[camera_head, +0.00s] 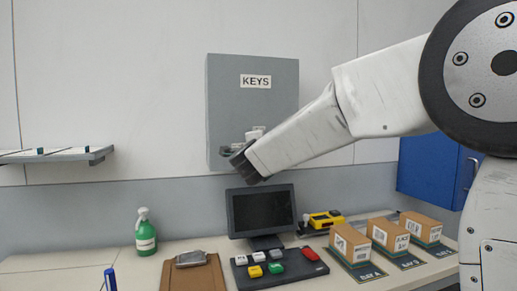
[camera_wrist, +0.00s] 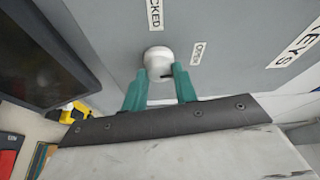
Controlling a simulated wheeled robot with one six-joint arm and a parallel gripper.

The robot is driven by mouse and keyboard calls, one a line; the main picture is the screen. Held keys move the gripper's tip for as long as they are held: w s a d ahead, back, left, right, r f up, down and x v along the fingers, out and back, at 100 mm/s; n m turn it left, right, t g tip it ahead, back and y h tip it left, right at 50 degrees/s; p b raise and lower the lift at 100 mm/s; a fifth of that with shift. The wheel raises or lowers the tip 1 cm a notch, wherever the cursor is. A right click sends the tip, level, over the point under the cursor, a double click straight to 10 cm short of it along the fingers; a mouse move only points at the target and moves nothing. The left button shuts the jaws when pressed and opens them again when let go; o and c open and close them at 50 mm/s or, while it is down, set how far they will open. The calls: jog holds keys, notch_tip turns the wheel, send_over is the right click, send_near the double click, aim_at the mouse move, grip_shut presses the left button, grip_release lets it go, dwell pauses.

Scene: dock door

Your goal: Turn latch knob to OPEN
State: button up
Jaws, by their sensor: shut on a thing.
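The grey key cabinet (camera_head: 252,105), labelled KEYS, hangs on the wall behind the desk. In the wrist view its latch knob (camera_wrist: 157,56) is round and white, with a small dark mark on its lower right edge. A LOCKED label (camera_wrist: 154,14) and an OPEN label (camera_wrist: 197,53) sit on the cabinet face around the knob. My gripper (camera_wrist: 160,72) has its two teal fingers on either side of the knob, shut on it.
Below stand a monitor (camera_head: 262,211), a button panel (camera_head: 279,268), a green spray bottle (camera_head: 145,232) and a clipboard (camera_head: 190,275). Cardboard boxes (camera_head: 390,234) stand on the right of the desk (camera_head: 90,267). A blue cabinet (camera_head: 428,172) is on the right wall, a shelf (camera_head: 60,156) on the left.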

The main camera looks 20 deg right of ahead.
dwell(0.5)
jog(key=o, duration=1)
jog(key=shift+c, duration=0.2)
jog(key=v, duration=0.8)
jog(key=shift+w, duration=0.1)
